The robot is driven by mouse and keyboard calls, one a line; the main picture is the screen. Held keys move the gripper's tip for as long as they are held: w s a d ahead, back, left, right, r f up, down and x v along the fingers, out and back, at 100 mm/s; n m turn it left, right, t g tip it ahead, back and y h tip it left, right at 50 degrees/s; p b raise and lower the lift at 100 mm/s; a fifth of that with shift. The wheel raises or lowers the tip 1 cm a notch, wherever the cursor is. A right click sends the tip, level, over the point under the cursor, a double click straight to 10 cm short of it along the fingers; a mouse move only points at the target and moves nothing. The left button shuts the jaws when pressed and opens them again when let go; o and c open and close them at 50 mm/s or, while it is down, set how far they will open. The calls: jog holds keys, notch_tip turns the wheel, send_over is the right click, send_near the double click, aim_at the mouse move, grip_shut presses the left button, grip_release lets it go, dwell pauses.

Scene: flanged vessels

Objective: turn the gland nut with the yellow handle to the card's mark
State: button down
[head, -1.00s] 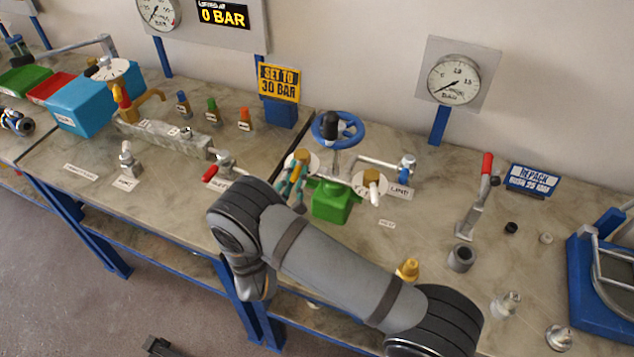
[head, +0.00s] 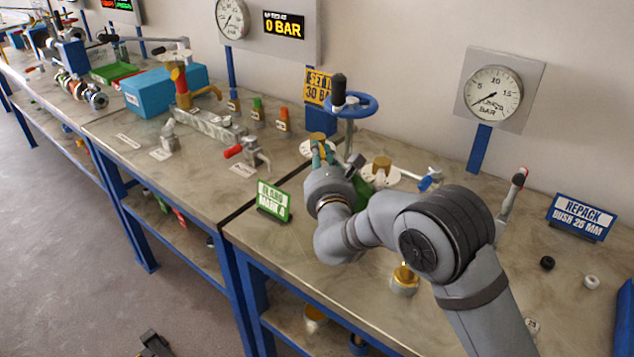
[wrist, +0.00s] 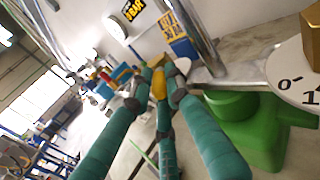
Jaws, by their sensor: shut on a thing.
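My gripper (head: 322,154) has teal fingers, shut on a small yellow piece (wrist: 159,84), apparently the gland nut's handle. In the head view the fingers are at the brass-yellow gland nut (head: 318,138) over the left white dial (head: 305,148), which they partly hide. A second brass nut (head: 381,163) stands on the right white dial (head: 394,177); its dial in the wrist view (wrist: 290,78) shows 0 and 1. The green card (head: 273,201) reads GLAND MARK and a last character that looks like 4. The held nut's pointer and marks are hidden.
A blue handwheel (head: 352,105) rises behind the gripper, above a green valve body (wrist: 243,120). A red-tipped lever (head: 510,205) and a blue REPACK sign (head: 580,216) stand right. A brass fitting (head: 404,280) is near the front edge. My arm covers the bench's middle.

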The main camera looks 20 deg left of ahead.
jog(key=shift+w+d+r+n+g+y+b, duration=0.15)
jog(key=shift+d+n+g+y+b, duration=0.15)
jog(key=shift+b, duration=0.9)
jog(key=shift+w+d+f+n+g+y+b, duration=0.15)
jog(key=shift+y+b, duration=0.25)
jog(key=shift+b, duration=0.75)
jog(key=shift+a+r, duration=0.1)
jog(key=shift+r, duration=0.1)
jog(key=shift+r+b, duration=0.2)
jog(key=shift+b, duration=0.2)
jog(key=c, duration=1.7)
grip_release()
jog(key=shift+f, duration=0.15)
jog(key=shift+o, duration=0.2)
jog(key=shift+s+f, duration=0.1)
jog(key=shift+s+n, duration=0.2)
jog(key=shift+n, duration=0.05)
jog(key=v, duration=1.1)
jog(key=shift+d, duration=0.4)
